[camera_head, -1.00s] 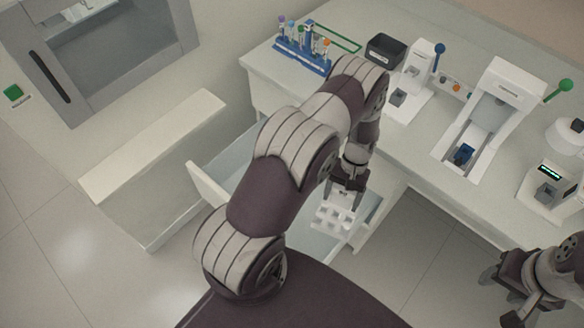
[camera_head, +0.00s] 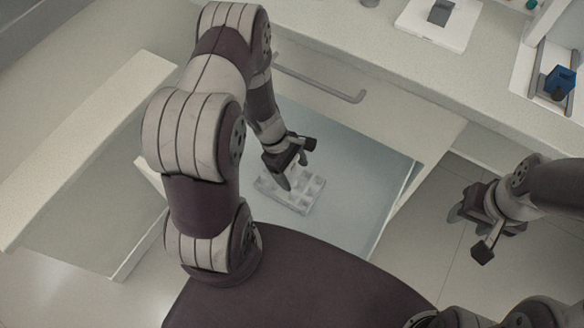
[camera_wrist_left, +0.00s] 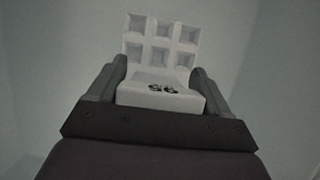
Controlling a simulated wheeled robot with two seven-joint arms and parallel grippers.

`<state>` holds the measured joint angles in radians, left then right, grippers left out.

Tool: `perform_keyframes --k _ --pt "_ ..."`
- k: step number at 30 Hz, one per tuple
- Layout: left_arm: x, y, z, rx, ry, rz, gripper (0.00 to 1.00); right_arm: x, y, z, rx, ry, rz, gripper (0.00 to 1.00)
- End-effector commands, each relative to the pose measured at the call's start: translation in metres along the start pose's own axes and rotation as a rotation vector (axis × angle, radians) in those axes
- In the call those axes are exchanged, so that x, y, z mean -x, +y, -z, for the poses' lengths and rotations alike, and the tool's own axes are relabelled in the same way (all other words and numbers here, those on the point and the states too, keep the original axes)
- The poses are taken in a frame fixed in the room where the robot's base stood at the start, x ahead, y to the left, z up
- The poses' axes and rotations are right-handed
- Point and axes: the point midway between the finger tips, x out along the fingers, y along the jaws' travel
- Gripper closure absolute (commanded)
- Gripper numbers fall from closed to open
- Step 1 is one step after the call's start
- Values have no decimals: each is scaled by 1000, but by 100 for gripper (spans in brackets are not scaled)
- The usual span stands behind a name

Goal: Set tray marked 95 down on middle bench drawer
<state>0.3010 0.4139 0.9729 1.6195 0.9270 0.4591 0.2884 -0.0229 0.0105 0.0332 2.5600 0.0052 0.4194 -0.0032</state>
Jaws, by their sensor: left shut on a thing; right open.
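The tray (camera_head: 303,200) is white with several square wells. It is in or just over the open bench drawer (camera_head: 345,196); I cannot tell whether it touches the drawer floor. My left gripper (camera_head: 293,172) is shut on the tray's end block. In the left wrist view the tray (camera_wrist_left: 162,40) extends beyond the fingers of the left gripper (camera_wrist_left: 160,85), and the block carries a dark mark too small to read surely. My right gripper (camera_head: 468,228) is open and empty, to the right of the drawer. My left arm hides part of the drawer.
A bench drawer front with a bar handle (camera_head: 330,84) stands behind the open drawer. On the bench top are a white device (camera_head: 438,22) and a blue piece (camera_head: 561,80) in another device. The drawer floor around the tray looks clear.

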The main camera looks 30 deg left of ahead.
Motion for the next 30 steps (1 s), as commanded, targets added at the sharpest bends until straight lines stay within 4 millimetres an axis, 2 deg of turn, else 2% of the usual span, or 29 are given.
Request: perform_keyframes --k 30 --pt "-9 0 4 -3 0 0 58 -7 0 -1 0 0 0 50"
